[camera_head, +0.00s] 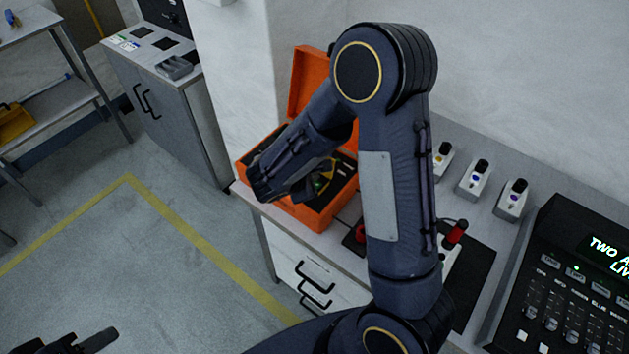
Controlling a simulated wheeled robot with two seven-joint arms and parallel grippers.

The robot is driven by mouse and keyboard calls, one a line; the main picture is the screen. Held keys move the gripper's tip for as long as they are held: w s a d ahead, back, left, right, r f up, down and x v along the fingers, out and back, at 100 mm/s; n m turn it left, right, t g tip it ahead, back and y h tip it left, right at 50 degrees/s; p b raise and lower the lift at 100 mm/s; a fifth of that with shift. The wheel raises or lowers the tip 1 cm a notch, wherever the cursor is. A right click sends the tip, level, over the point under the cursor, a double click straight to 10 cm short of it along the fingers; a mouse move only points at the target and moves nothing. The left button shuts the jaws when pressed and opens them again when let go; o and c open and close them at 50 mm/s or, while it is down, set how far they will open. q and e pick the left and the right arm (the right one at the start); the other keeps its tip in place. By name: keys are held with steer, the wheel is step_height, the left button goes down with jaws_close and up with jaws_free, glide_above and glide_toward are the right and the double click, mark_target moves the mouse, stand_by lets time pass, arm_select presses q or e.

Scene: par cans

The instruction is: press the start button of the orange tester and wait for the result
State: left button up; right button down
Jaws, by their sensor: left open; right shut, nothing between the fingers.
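The orange tester (322,215) is an open orange case on the bench, its lid (311,85) raised at the back. My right gripper (303,190) is shut and empty, low over the dark panel inside the case. A small patch of yellow and green shows beside its fingers. The start button cannot be made out, and my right arm and gripper hide much of the panel. I cannot tell if the fingers touch it. My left gripper (82,342) is open and empty over the floor at the bottom left, partly cut off by the picture edge.
Several small white units with black knobs, such as this one (513,199), stand along the wall. A black console (575,285) with a lit display is at the right. The floor at left is clear.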

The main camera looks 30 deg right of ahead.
step_height(320, 180, up, 5)
steer(key=p, duration=0.3)
stand_by(0.4)
stand_by(0.7)
steer(key=shift+s+d+r, duration=0.15)
steer(key=shift+s+d, duration=0.05)
steer(key=shift+s, duration=0.05)
steer(key=s+d+r+m+g+y, duration=0.1)
steer(key=s+r+m+y, duration=0.2)
steer(key=s+m, duration=0.3)
steer(key=s+d+r+m+g+y, duration=0.1)
steer(key=s+r+m+g+y, duration=0.15)
steer(key=s, duration=0.55)
steer(key=s+a+r+m+t+y, duration=0.4)
steer(key=s+a+r+m+y, duration=0.2)
steer(key=s+a+m, duration=0.1)
steer(key=shift+a+r+m+t, duration=0.35)
steer(key=shift+a+m, duration=0.1)
steer(key=shift+a, duration=0.35)
